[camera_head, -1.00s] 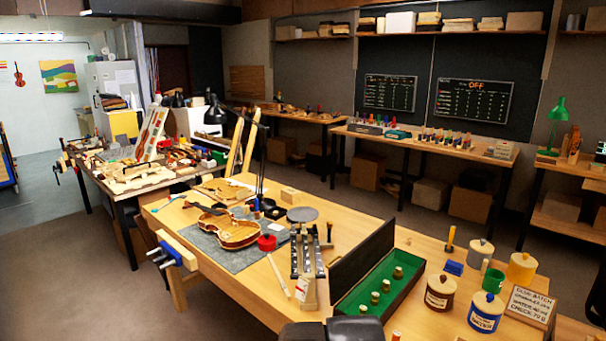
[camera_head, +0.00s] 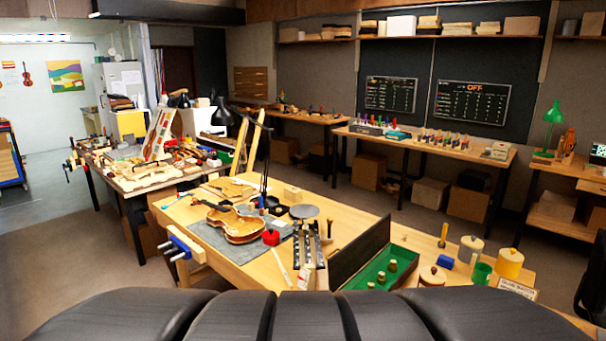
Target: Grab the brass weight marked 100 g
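Small brass weights stand in a row in a green-lined box (camera_head: 406,262) at the front right of the near bench. Three show: a far weight (camera_head: 393,265), a middle weight (camera_head: 381,276) and a near weight (camera_head: 371,285). Their markings are too small to read, so I cannot tell which is the 100 g one. The box's dark lid (camera_head: 360,252) stands open on its left side. Its near end is hidden behind a large dark ridged shape, likely part of my own body, along the bottom. My gripper is not in view.
The near bench holds a violin body (camera_head: 236,225) on a grey mat, a red pot (camera_head: 271,238), a black lamp (camera_head: 265,160) and a rack of metal pieces (camera_head: 305,245).

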